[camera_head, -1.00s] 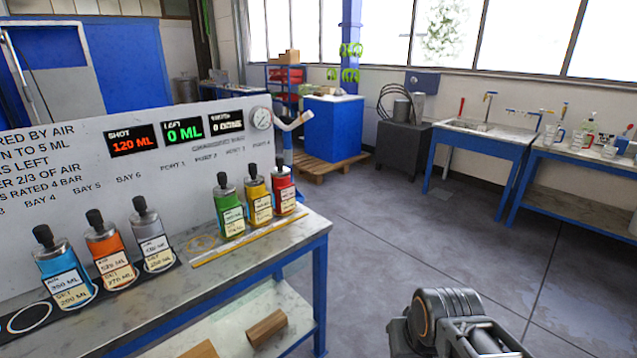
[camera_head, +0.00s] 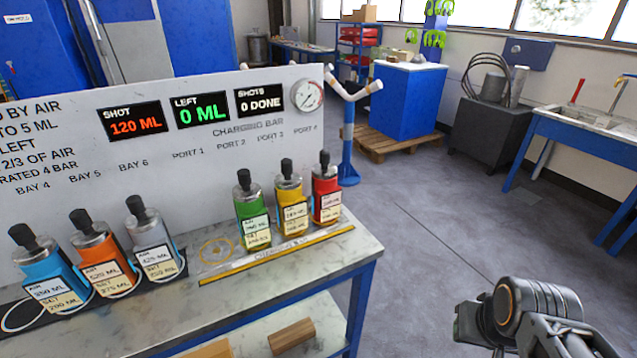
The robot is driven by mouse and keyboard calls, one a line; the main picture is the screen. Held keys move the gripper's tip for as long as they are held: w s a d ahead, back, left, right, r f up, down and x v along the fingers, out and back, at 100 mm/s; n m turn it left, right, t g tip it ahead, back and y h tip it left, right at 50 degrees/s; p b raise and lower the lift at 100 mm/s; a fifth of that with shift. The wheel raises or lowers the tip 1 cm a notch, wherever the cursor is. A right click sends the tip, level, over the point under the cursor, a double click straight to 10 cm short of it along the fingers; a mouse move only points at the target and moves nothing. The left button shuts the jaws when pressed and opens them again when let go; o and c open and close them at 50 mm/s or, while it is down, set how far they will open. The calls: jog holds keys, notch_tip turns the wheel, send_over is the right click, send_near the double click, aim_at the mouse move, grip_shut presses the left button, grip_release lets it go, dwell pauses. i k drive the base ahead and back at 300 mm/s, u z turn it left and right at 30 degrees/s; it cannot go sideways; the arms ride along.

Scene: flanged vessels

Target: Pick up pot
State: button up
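Several vessels with black top knobs and white labels stand on a bench; none is labelled as the pot. Blue (camera_head: 50,280), orange (camera_head: 103,262) and grey (camera_head: 153,248) vessels stand in a row at the left, on a black strip with rings. Green (camera_head: 252,219), yellow (camera_head: 291,209) and red (camera_head: 326,197) vessels stand close together at the right, behind a yellow-edged charging bar strip (camera_head: 277,255). An empty ring (camera_head: 217,250) lies left of the green vessel. Part of my arm shows at the lower right, apart from the bench; my gripper's fingers are not visible.
The bench (camera_head: 364,254) has blue legs and a lower shelf with a wooden block (camera_head: 291,336). A sign panel (camera_head: 215,105) stands behind the vessels, reading SHOT 120 ML, LEFT 0 ML, SHOTS 0 DONE. The floor (camera_head: 440,235) right of the bench is clear.

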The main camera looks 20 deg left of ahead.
aim_at(326, 196)
jog(key=u, duration=0.7)
jog(key=i, duration=0.95)
jog(key=u, duration=0.8)
